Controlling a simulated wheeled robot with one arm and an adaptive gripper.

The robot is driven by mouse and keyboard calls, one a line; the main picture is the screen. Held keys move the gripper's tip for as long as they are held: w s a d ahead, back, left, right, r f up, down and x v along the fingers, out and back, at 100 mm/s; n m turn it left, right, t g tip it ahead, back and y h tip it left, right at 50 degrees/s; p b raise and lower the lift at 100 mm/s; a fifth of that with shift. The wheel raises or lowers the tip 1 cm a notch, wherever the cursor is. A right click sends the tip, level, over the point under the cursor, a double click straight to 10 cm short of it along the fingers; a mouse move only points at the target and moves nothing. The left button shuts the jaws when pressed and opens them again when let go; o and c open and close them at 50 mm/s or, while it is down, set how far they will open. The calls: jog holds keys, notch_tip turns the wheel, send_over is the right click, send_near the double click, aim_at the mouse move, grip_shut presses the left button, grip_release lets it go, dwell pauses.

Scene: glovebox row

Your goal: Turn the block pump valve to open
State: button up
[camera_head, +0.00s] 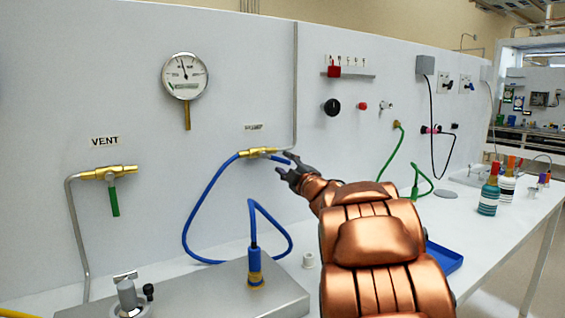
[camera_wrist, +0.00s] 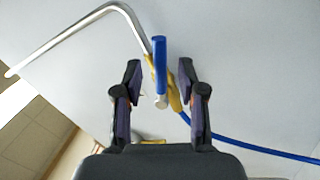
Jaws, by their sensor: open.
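The pump valve (camera_head: 258,153) is a brass body on the wall below a small blurred label (camera_head: 254,127). A metal pipe joins it on the right and a blue hose on the left in the head view. In the wrist view its brass body (camera_wrist: 175,98) lies behind a blue lever handle (camera_wrist: 160,62) with a pale pivot end. The handle lies roughly along the brass body, at a slight angle. My gripper (camera_head: 285,163) is beside the valve in the head view. In the wrist view my gripper (camera_wrist: 160,70) is open, one finger each side of the handle, with gaps showing.
A VENT valve (camera_head: 108,172) with a hanging green handle is at the left, and a pressure gauge (camera_head: 185,76) is above. The blue hose (camera_head: 186,225) loops down to a grey metal box (camera_head: 205,292). A blue tray (camera_head: 444,258) and bottles (camera_head: 489,195) stand to the right.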

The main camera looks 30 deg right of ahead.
jog(key=v, duration=0.8)
jog(key=shift+s, duration=0.45)
jog(key=shift+f, duration=0.1)
